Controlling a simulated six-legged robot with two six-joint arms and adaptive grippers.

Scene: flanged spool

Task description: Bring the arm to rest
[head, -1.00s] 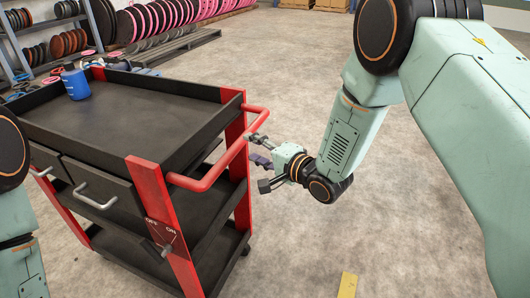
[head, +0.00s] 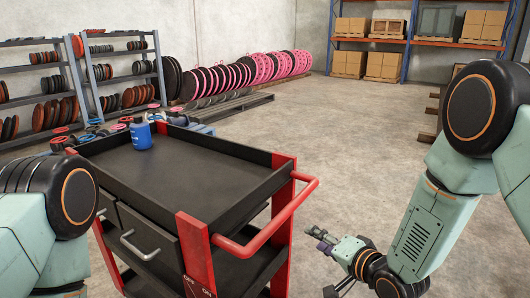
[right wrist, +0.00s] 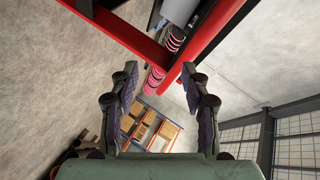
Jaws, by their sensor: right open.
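My right arm comes in from the right in the head view. Its gripper (head: 325,241) is low beside the cart's red handle, apart from it, with bare floor around it. In the right wrist view the two fingers of this gripper (right wrist: 160,112) stand wide apart with nothing between them. The red push handle (head: 272,229) of the cart is just left of the gripper; red bars of the cart also cross the top of the right wrist view (right wrist: 120,32). My left arm shows at the left edge of the head view, but its gripper is out of view.
The black cart (head: 190,172) holds a blue container (head: 141,136) at its far left corner. Shelves of spools (head: 120,70) and a row of pink and black flanged spools (head: 240,75) stand behind. A rack with boxes (head: 385,62) is at the back. The middle floor is clear.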

